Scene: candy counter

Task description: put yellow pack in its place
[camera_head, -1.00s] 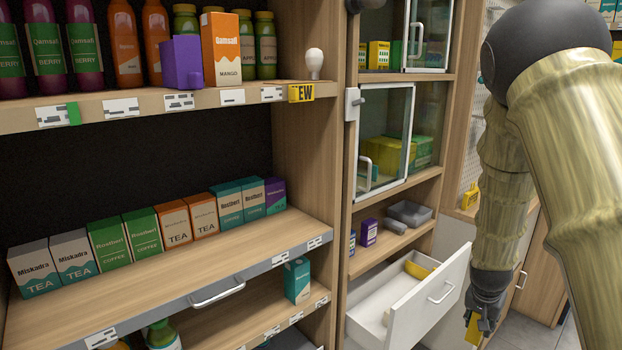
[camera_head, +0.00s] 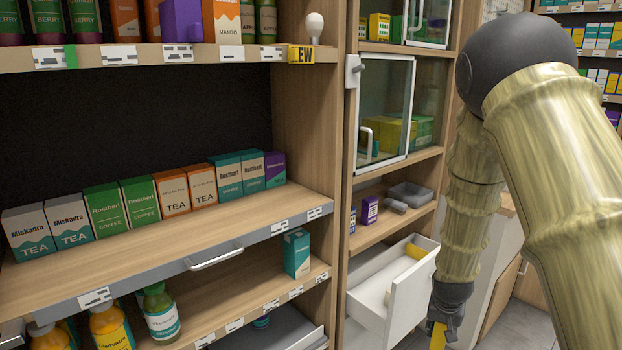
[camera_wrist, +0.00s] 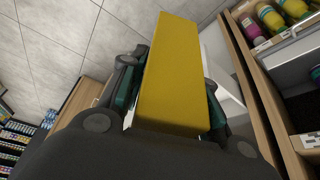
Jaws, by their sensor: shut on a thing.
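My gripper (camera_head: 444,318) is at the lower right of the head view, in front of the open white drawer. It is shut on a yellow pack (camera_wrist: 172,75), a plain oblong box that fills the middle of the wrist view between the two fingers. In the head view only part of the held pack (camera_head: 438,336) shows, at the bottom edge. Another yellow item (camera_head: 417,251) lies inside the open white drawer (camera_head: 404,306). Yellow packs (camera_head: 379,27) also stand in the upper glass cabinet, and a larger yellow box (camera_head: 389,134) is behind the middle glass door.
The open drawer sticks out beside my gripper. Above it, a shelf holds a purple box (camera_head: 370,210) and a grey tray (camera_head: 410,195). The glass door (camera_head: 384,120) has a handle. A shelf with a row of tea and coffee boxes (camera_head: 140,203) is at left.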

